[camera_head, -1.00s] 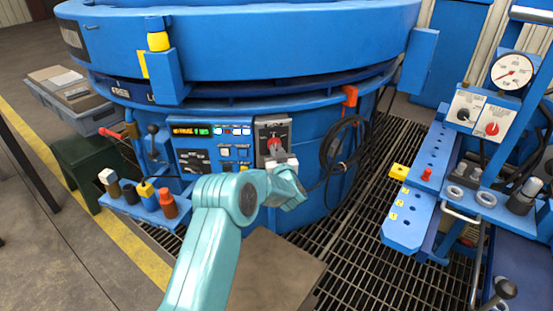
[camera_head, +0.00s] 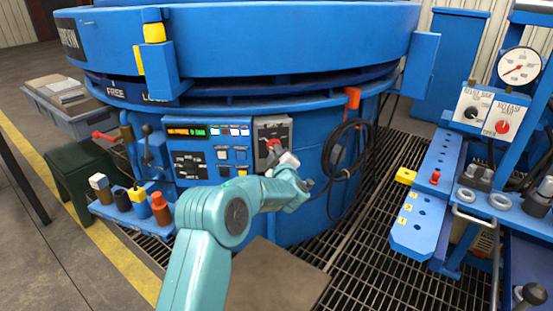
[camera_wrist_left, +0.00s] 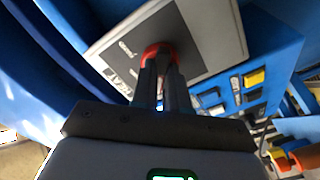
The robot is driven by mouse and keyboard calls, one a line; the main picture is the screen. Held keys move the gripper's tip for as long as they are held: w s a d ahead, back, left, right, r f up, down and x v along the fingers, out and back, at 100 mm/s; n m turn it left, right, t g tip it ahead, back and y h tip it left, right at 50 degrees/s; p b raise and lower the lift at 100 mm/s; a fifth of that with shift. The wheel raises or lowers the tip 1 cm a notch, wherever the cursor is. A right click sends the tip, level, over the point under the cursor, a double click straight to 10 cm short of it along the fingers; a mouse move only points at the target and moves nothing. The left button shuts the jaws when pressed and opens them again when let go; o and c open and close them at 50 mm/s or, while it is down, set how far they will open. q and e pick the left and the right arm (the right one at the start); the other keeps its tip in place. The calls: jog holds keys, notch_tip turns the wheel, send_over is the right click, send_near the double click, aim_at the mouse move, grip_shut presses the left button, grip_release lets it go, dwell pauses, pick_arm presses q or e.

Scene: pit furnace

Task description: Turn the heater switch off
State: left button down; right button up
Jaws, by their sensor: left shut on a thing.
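The heater switch is a red rotary knob (camera_head: 274,144) on a grey plate (camera_head: 285,128) at the right of the furnace's front control panel. My left gripper (camera_head: 287,160) reaches up to it from below and appears tilted there. In the left wrist view, the two fingers (camera_wrist_left: 160,80) are shut on the red knob (camera_wrist_left: 157,50), on its grey plate (camera_wrist_left: 205,25). The fingers hide much of the knob, and its labels are too blurred to read. My right gripper does not show.
The panel's display (camera_head: 187,132) and buttons lie left of the switch. A black cable coil (camera_head: 345,150) hangs to its right. A blue shelf (camera_head: 125,215) with several coloured-topped items stands at the left. A blue bench (camera_head: 420,225) with a gauge (camera_head: 519,66) stands at the right above floor grating.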

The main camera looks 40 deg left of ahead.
pick_arm(q)
jog(key=shift+n, duration=0.5)
jog(key=c, duration=1.1)
grip_release()
jog(key=shift+c, duration=0.2)
jog(key=p+v, duration=0.2)
jog(key=v, duration=1.4)
jog(key=shift+s+d+p, duration=0.15)
jog(key=shift+p, duration=0.2)
